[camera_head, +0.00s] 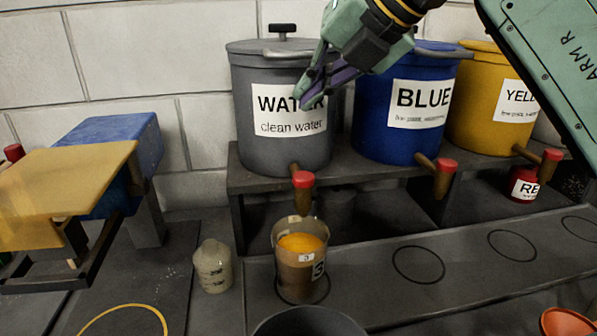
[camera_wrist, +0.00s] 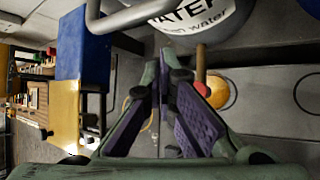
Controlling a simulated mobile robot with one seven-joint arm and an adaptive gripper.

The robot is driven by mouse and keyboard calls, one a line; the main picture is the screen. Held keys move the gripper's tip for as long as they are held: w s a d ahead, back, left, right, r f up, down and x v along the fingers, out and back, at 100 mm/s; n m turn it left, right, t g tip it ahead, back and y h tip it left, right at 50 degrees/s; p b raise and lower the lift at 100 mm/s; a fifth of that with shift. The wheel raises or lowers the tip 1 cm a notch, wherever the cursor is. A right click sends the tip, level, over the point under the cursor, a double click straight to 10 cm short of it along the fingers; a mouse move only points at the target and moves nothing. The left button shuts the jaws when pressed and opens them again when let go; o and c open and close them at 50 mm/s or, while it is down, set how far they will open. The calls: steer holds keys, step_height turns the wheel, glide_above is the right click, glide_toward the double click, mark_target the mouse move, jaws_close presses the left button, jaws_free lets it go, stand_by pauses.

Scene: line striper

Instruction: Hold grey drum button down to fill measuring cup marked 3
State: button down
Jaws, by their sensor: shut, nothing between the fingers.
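The grey drum (camera_head: 285,155) carries a "WATER, clean water" label and has a brown spout with a red-topped button (camera_head: 303,179) low on its front. The button also shows in the wrist view (camera_wrist: 203,89). A clear brownish measuring cup (camera_head: 298,272) marked 3 stands upright under the spout, within a ring mark. It has orange in its upper part; whether this is liquid is unclear. My gripper (camera_head: 309,90) is shut and empty, pointing down before the drum's label, above the button and apart from it. Its fingers (camera_wrist: 157,72) show in the wrist view.
A blue drum (camera_head: 378,140) and a yellow drum (camera_head: 483,125) stand right of the grey one, each with a red-topped spout. A small pale bottle (camera_head: 213,268) stands left of the cup. A dark round container (camera_head: 308,322) is in front. Empty ring marks lie right.

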mark_target(308, 174)
steer(key=shift+f, duration=0.1)
step_height(308, 174, down, 9)
steer(key=b, duration=0.7)
stand_by(1.2)
steer(key=shift+f+b, duration=0.25)
steer(key=shift+b, duration=0.05)
steer(key=shift+f+b, duration=0.35)
steer(key=shift+f, duration=0.15)
stand_by(0.6)
steer(key=shift+r, duration=0.1)
stand_by(2.8)
steer(key=shift+r+p, duration=0.75)
steer(key=shift+r, duration=0.05)
steer(key=shift+r+p, duration=2.05)
steer(key=shift+r, duration=0.5)
